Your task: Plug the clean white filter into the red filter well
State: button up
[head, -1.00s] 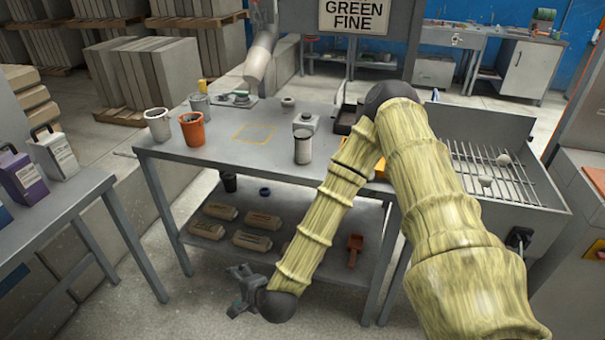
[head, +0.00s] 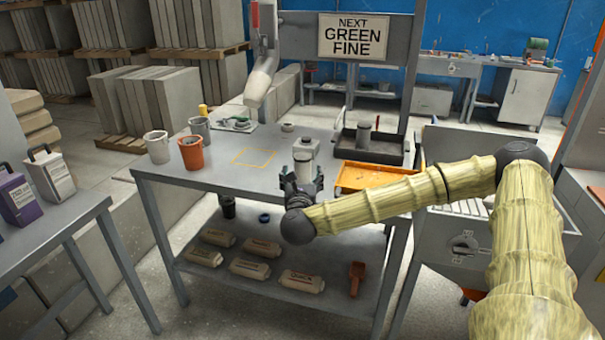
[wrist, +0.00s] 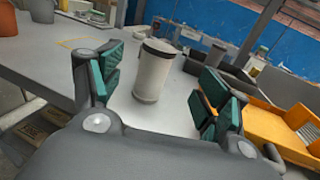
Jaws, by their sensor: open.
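The white filter (head: 298,172) is a pale upright cylinder with a dark band near its top. My gripper (head: 302,186) is at table height on the near side of the filter. In the wrist view the open green-padded fingers (wrist: 158,86) lie to either side of the filter, with gaps on both sides. The gripper partly hides the filter in the head view. I cannot make out a red filter well for certain.
An orange tray (head: 368,178) and a dark tray (head: 345,146) holding a grey cylinder (head: 364,131) are to the right. An orange bucket (head: 191,153) stands left. The table's middle left is clear.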

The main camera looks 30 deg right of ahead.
aim_at(303, 161)
jog(key=x, duration=0.2)
jog(key=p+x, duration=0.1)
jog(key=x, duration=0.1)
jog(key=shift+d+r, duration=0.2)
jog(key=shift+r, duration=0.05)
jog(key=shift+w+d+f, duration=0.1)
jog(key=shift+w+d, duration=0.25)
jog(key=shift+w, duration=0.15)
jog(key=p+x, duration=0.2)
jog(key=x, duration=0.2)
jog(key=shift+w+a, duration=0.1)
jog(key=shift+w, duration=0.15)
jog(key=shift+w+d, duration=0.35)
jog(key=shift+w, duration=0.1)
jog(key=shift+c, duration=0.2)
jog(key=c, duration=1.5)
